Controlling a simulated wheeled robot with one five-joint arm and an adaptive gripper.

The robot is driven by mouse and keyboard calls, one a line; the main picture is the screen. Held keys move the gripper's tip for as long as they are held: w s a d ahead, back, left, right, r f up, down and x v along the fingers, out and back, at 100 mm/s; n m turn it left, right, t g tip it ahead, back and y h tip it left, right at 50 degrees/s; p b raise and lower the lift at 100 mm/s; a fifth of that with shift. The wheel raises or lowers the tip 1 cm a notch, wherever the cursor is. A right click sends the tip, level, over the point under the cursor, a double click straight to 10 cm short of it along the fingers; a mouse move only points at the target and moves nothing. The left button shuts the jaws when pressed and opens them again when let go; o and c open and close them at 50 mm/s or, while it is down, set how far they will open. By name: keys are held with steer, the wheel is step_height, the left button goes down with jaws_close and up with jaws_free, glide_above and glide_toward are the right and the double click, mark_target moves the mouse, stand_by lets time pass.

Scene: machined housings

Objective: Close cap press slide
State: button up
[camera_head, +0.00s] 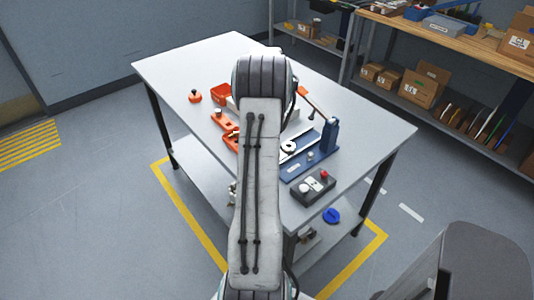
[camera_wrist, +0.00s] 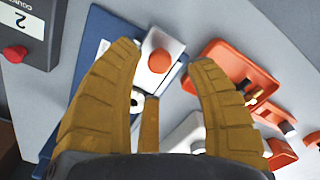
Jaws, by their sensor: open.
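The cap press has a blue base (camera_head: 296,169) and a blue upright (camera_head: 329,137) on the table's right half, with a pale slide rail (camera_head: 300,143) and a white ring (camera_head: 288,147). In the wrist view, the blue base (camera_wrist: 100,35) lies at left. A pale metal block, seemingly the slide (camera_wrist: 173,48), carries a round orange knob (camera_wrist: 160,61). In the head view my arm hides the gripper and part of the press.
A dark counter box (camera_wrist: 28,28) with a red button stands beside the press; it also shows in the head view (camera_head: 312,187). An orange tray (camera_wrist: 238,62) with small parts lies at right. The table's back left is clear.

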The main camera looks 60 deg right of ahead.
steer(key=shift+f, duration=1.85)
steer(key=shift+o, duration=0.3)
jaws_close()
